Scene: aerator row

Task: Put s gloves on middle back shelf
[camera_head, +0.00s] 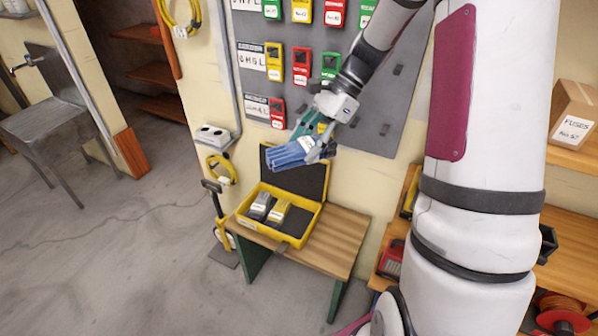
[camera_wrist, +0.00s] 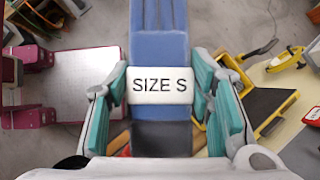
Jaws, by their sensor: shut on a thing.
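The blue gloves (camera_head: 290,153) hang in my gripper (camera_head: 318,138) in front of the wall panel, above the yellow case. In the wrist view the gloves (camera_wrist: 160,45) carry a white label reading "SIZE S". The teal fingers of my gripper (camera_wrist: 161,88) press on both sides of the gloves at the label. Wooden shelves stand in a dark recess at the upper left of the head view, the middle one (camera_head: 157,73) between an upper and a lower board. The shelves are far from my gripper and partly hidden by the recess edge.
A metal sink (camera_head: 55,125) stands at the left. A wall panel (camera_head: 375,130) with colored devices is behind my arm. The grey floor (camera_head: 120,240) at the left is clear.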

